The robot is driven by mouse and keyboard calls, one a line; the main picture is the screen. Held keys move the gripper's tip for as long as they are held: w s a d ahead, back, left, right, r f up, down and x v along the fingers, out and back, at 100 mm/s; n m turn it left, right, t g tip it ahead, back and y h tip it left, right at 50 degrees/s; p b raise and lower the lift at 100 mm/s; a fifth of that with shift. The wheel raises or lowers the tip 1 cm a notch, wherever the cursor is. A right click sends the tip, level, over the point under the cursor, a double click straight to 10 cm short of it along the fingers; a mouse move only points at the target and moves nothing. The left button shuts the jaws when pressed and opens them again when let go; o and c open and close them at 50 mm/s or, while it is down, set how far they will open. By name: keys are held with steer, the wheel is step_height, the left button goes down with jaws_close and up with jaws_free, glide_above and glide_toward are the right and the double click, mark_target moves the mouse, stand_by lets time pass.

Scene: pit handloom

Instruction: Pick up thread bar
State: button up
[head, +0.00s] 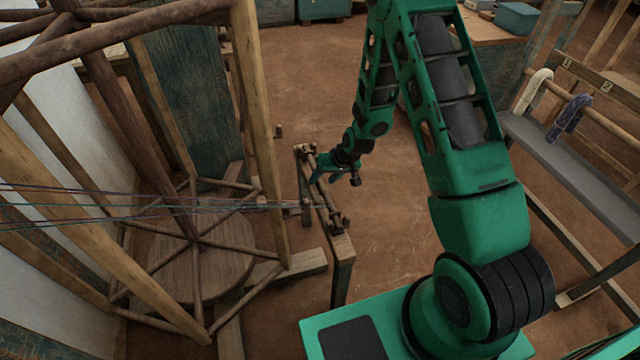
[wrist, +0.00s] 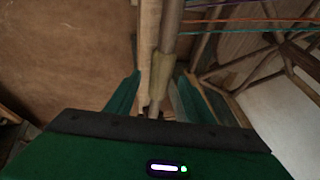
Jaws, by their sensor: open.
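The thread bar (head: 325,197) lies along the top of a narrow wooden stand (head: 342,250), in the middle of the head view, where threads come in from the left. In the wrist view the thread bar (wrist: 171,35) is a round grey-brown rod with a paler sleeve, running away from me beside a light wooden rail (wrist: 149,35). My gripper (head: 327,174) is at the stand's top, over the bar. In the wrist view its open fingers (wrist: 158,85) stand on either side of the bar and rail. Whether they touch the bar I cannot tell.
A large wooden reel frame (head: 262,130) stands left of the bar. Thin coloured threads (head: 120,204) stretch across it. A bench with a rail (head: 590,160) is at the right. Bare brown floor (head: 390,240) lies between the stand and the bench.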

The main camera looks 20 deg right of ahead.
steer(key=shift+w+a+f, duration=0.15)
steer(key=shift+w+f, duration=0.1)
steer(key=shift+f, duration=0.3)
steer(key=shift+c, duration=0.6)
jaws_close()
steer(key=shift+r, duration=0.1)
